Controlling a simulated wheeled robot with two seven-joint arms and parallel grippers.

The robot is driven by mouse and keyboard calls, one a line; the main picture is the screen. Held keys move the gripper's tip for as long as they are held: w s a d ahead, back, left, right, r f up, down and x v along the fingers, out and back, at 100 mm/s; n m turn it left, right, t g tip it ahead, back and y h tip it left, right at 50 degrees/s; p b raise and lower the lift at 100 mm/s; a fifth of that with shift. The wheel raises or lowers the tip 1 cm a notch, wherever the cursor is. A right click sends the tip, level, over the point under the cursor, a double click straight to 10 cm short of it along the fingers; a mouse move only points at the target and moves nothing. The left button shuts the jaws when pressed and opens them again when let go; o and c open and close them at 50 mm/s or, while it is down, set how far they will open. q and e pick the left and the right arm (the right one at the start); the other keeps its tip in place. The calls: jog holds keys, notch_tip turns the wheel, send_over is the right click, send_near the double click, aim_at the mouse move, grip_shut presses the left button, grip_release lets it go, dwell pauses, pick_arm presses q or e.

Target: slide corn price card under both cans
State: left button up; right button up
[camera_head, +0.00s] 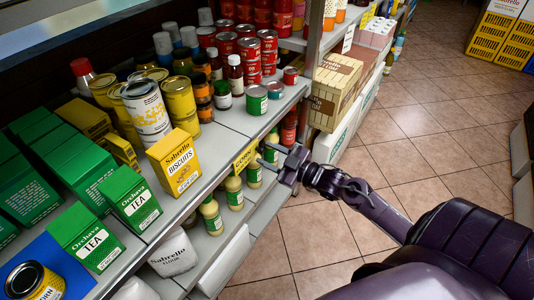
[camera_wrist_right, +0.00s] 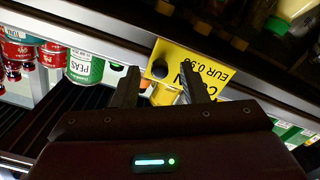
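The yellow corn price card (camera_head: 246,156) is at the front edge of the shelf. In the right wrist view the card (camera_wrist_right: 205,66) appears upside down with "EUR 0.90" on it. My right gripper (camera_head: 272,157) is open and empty, just in front of the card; in its wrist view the fingers (camera_wrist_right: 162,85) are apart, one overlapping the card. I cannot tell whether they touch it. Which two cans the task means is unclear. My left gripper is not in view.
A green peas can (camera_head: 257,99) stands on the shelf behind the card. The tiled floor (camera_head: 420,150) at right is clear.

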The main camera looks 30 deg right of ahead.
jog(key=shift+w+a, duration=0.25)
jog(key=shift+w, duration=0.2)
grip_shut()
jog(key=shift+a, duration=0.1)
